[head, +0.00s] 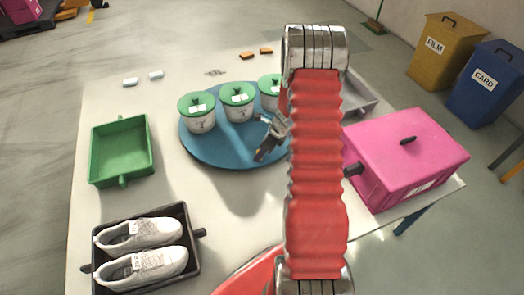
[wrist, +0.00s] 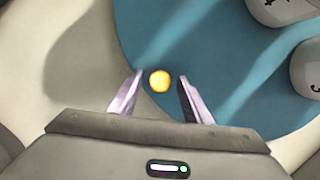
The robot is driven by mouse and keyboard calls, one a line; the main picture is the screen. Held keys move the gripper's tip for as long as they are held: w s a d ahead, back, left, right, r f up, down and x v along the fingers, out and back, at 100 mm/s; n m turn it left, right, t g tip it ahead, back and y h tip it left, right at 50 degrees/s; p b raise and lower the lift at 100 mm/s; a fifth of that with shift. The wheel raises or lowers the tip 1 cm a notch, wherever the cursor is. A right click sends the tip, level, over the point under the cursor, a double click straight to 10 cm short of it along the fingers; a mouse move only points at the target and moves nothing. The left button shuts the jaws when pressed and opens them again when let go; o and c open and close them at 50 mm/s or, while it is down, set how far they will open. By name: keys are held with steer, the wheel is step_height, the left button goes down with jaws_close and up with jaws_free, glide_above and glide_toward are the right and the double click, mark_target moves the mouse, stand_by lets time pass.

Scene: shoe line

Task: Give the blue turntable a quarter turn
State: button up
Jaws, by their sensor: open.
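The blue turntable (head: 215,150) is a round disc on the table, partly hidden by my arm in the head view. It also fills much of the wrist view (wrist: 200,40). Three white pots with green lids, one on the left (head: 198,114), one in the middle (head: 237,101) and one on the right (head: 270,88), stand on it. My gripper (head: 262,150) is over the front part of the disc. In the wrist view its fingers are open, with a round yellow knob (wrist: 160,81) between them near the disc's edge. A gap shows beside the knob; I cannot tell its height.
A green tray (head: 121,176) and a dark tray (head: 198,257) with white shoes (head: 145,265) are on the left. A pink box (head: 405,160) stands close on the right, with a grey tray (head: 358,97) behind it. Small white and orange pieces lie at the back.

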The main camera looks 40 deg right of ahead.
jaws_close()
stand_by(0.6)
